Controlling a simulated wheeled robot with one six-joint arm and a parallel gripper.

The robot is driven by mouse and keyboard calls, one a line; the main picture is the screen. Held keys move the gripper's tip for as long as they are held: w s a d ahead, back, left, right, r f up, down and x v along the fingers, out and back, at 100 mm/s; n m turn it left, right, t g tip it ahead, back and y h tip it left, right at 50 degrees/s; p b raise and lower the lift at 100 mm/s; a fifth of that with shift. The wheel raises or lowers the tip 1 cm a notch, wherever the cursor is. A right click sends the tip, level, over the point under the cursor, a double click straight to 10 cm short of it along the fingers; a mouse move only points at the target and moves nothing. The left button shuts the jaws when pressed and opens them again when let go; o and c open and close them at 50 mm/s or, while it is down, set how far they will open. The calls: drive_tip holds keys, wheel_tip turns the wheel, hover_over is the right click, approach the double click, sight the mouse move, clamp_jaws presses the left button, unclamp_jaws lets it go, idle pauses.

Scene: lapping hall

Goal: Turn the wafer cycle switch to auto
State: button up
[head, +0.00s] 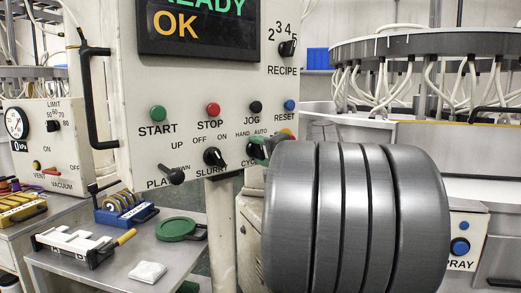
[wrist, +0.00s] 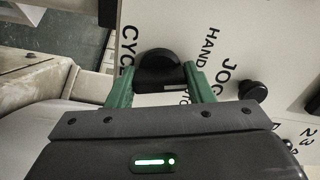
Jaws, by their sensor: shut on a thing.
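The wafer cycle switch (wrist: 158,68) is a round black knob with a raised grip on the white control panel. In the wrist view it sits between the CYCLE and HAND lettering. In the head view it is mostly hidden behind my gripper (head: 260,148), below the words HAND and AUTO. My gripper's green fingers (wrist: 157,82) in the wrist view stand on either side of the knob, shut on it.
The slurry knob (head: 214,156) and platen lever (head: 171,175) are left of the switch. The JOG (head: 255,107) and RESET (head: 290,105) buttons sit just above. A black handle (head: 94,98) lines the panel's left edge. A steel bench with tools stands lower left.

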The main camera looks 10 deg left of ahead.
drive_tip(key=m+p, duration=0.3)
drive_tip(key=m, duration=0.2)
drive_tip(key=shift+r+m, duration=0.1)
drive_tip(key=shift+m, duration=0.2)
drive_tip(key=shift+m+p, duration=1.2)
drive_tip(key=shift+m, duration=0.7)
drive_tip(key=o, duration=1)
drive_tip(key=shift+c, duration=0.2)
drive_tip(key=v, duration=1.3)
drive_tip(key=shift+s+d, duration=0.3)
